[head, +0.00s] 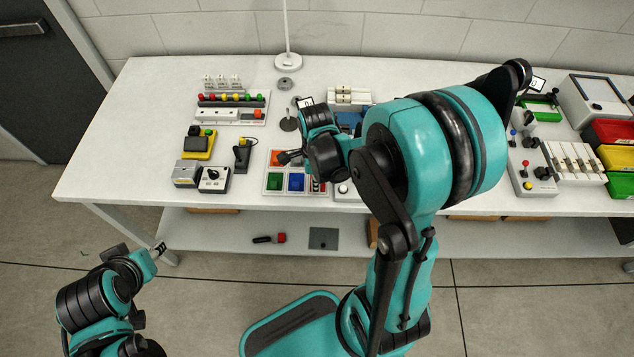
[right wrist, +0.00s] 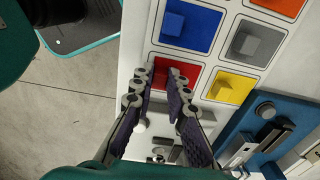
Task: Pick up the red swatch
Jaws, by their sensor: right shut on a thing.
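The red swatch (right wrist: 191,70) lies in its cell of the white swatch board (right wrist: 153,42) in the right wrist view. My right gripper (right wrist: 164,82) is over it, its two dark-padded fingers closed on the swatch's raised part, which they largely hide. In the head view, only slivers of red show around the right gripper (head: 318,186) at the board's front right corner. My left gripper (head: 157,250) is off the table's front left side, away from the board; its finger opening is too small to judge.
Blue (right wrist: 188,27), grey (right wrist: 254,40) and yellow (right wrist: 232,87) swatches sit close around the red one. A blue device (right wrist: 262,118) stands beside the board. The selector box (head: 214,180) is to the left. The table's front edge is close to the board.

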